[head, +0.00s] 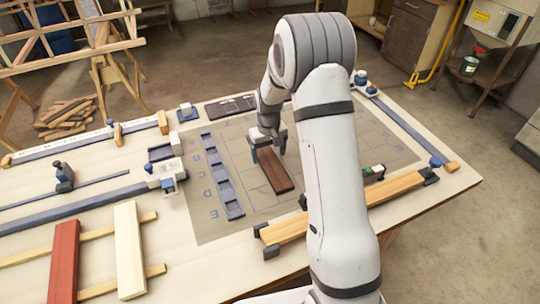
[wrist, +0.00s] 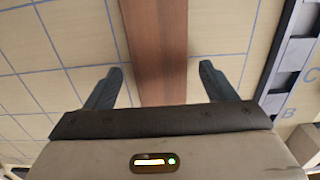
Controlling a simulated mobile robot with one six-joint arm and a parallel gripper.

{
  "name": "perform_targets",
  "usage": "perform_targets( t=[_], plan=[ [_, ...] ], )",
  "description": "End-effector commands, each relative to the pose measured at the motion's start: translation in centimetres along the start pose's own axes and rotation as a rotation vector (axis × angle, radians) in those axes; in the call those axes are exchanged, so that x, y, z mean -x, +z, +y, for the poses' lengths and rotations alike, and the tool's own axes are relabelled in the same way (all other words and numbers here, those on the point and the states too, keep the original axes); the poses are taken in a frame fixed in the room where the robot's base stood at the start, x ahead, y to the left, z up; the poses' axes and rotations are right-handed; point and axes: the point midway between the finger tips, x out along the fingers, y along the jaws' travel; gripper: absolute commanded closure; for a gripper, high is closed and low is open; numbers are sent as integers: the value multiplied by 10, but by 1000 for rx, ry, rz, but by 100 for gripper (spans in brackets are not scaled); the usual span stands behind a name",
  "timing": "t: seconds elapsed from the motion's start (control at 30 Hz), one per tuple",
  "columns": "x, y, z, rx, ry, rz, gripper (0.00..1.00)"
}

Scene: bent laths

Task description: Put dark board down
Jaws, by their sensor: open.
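The dark board (head: 275,172) is a flat reddish-brown lath lying on the gridded mat (head: 205,231) on the workbench. In the wrist view the dark board (wrist: 158,55) runs from the top edge down between my fingers. My gripper (head: 268,155) is over the board's far end. In the wrist view my gripper (wrist: 160,82) is open, with one finger on each side of the board and a gap on both sides. The board's near part in the wrist view is hidden behind the gripper body.
A blue slotted strip (head: 222,176) lies left of the board. A light wooden beam (head: 340,214) in dark end holders lies along the bench's front right. A red board (head: 65,258) and a pale board (head: 130,250) rest on strips at front left. My arm hides part of the mat.

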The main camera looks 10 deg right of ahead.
Motion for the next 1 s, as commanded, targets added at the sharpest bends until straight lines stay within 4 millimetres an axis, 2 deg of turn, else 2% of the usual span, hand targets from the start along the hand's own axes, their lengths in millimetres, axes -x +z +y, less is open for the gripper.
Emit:
perform_targets(
  t=[0.2, 0.4, 0.67, 0.83, 1.0],
  plan=[
    [49, -1, 0, 1, 1, 6, 22],
    [86, -1, 0, 1, 1, 4, 22],
    [112, 5, -1, -2, 1, 6, 22],
    [144, 36, -6, -26, 7, 41, 22],
    [178, 88, -13, -61, 14, 88, 22]
  ],
)
